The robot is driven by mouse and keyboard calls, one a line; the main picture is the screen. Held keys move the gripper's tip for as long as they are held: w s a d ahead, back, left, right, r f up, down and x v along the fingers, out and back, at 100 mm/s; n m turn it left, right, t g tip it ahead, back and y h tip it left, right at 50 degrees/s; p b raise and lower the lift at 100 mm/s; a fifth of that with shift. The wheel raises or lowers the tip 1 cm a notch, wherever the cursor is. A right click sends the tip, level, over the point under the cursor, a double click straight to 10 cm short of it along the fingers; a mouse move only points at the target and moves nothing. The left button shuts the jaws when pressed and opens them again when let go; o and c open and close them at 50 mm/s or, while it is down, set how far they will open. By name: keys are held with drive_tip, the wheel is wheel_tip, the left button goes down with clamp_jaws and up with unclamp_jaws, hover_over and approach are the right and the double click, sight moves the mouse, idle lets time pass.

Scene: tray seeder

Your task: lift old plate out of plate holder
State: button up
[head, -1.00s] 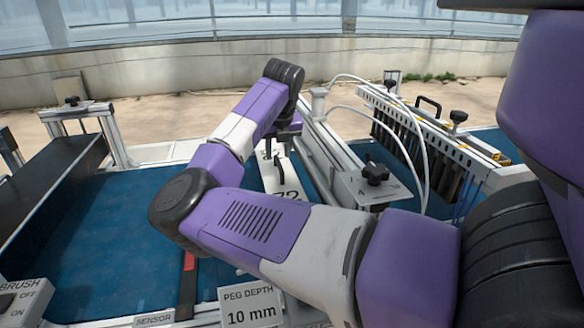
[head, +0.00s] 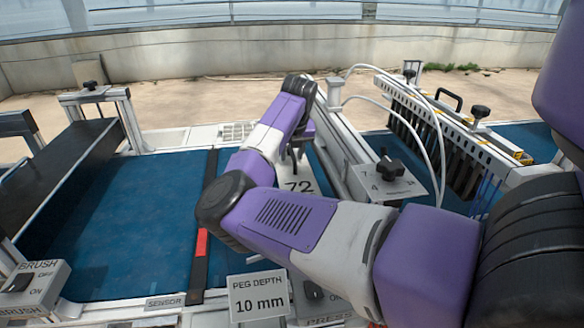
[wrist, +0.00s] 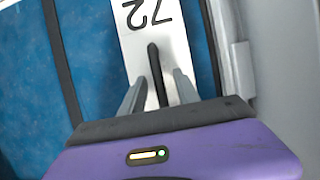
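The old plate is a white plate marked 72 (head: 300,186), lying in the holder beside the machine's rail; it also shows in the wrist view (wrist: 140,42), with its label upside down. A black upright handle (wrist: 155,72) stands on it. My gripper (wrist: 158,92) is over the plate, its two grey fingers on either side of the handle with pale gaps between. In the head view my gripper (head: 300,148) is partly hidden by my forearm. The holder's near end is hidden by my arm.
Blue belt (head: 140,215) lies to the left. A "PEG DEPTH 10 mm" sign (head: 258,298) stands in front.

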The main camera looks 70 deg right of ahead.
drive_tip(key=shift+c, duration=0.5)
drive_tip(key=c, duration=0.7)
clamp_jaws()
drive_tip(key=shift+r, duration=0.15)
